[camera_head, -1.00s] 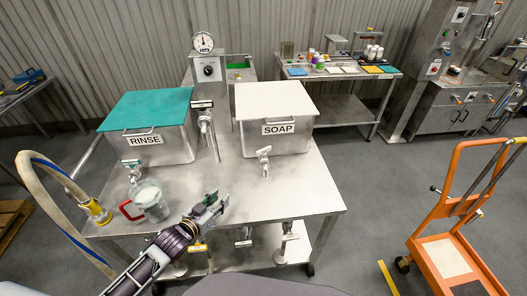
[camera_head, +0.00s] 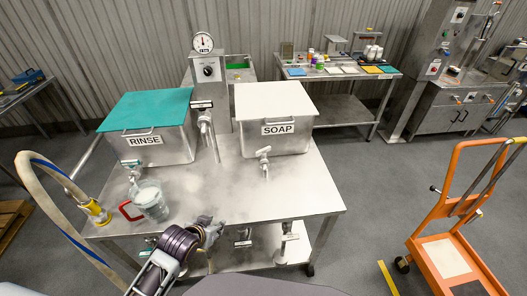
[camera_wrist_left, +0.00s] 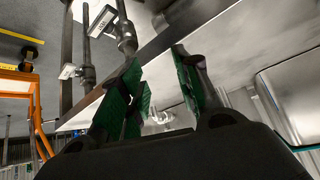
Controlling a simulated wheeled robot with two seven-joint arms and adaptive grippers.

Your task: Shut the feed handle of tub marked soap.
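The tub marked SOAP (camera_head: 275,140), with a white lid (camera_head: 275,100), stands on the steel table. A tap with a pale handle (camera_head: 264,154) is on its front. Below the table's front edge are pipes with valves and small tags, one in the middle (camera_head: 243,243) and one at the right (camera_head: 290,238). The tag writing is too small to read. My left gripper (camera_head: 211,230) is at the table's front edge, left of those tags. In the left wrist view its green-padded fingers (camera_wrist_left: 156,65) are apart with nothing between them. My right gripper is out of view.
The tub marked RINSE (camera_head: 150,145), with a teal lid, stands left on the table (camera_head: 225,205). A jug with a red handle (camera_head: 149,200) stands before it. A hose (camera_head: 60,200) curves at the left. An orange trolley (camera_head: 450,220) stands right. The table's right front is clear.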

